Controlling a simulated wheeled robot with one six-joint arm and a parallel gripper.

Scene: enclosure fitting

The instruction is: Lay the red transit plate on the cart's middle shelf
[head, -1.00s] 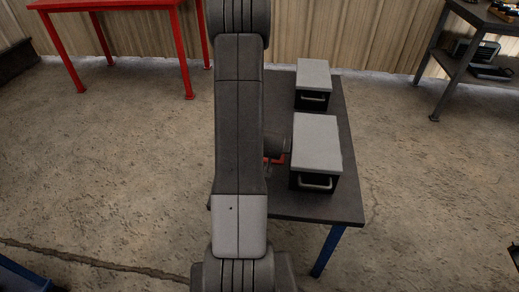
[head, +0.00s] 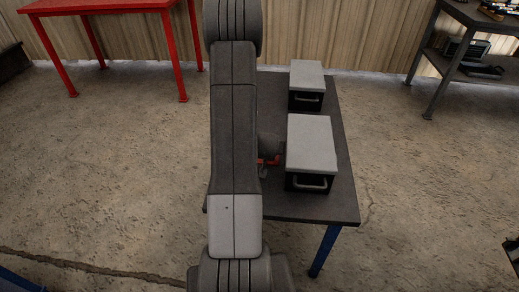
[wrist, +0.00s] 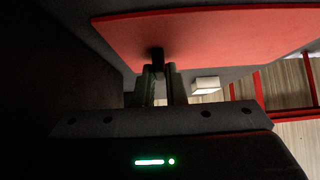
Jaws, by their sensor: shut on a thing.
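The red transit plate (wrist: 215,38) fills the upper part of the wrist view as a flat red panel. My gripper (wrist: 160,80) is shut on a small dark grip at the plate's near edge.
A dark table (head: 300,208) with blue legs carries two grey-lidded boxes, the nearer (head: 312,145) and the farther (head: 306,77), close right of my arm. A red table (head: 100,5) stands back left, a grey shelved bench (head: 440,60) back right. Concrete floor between is open.

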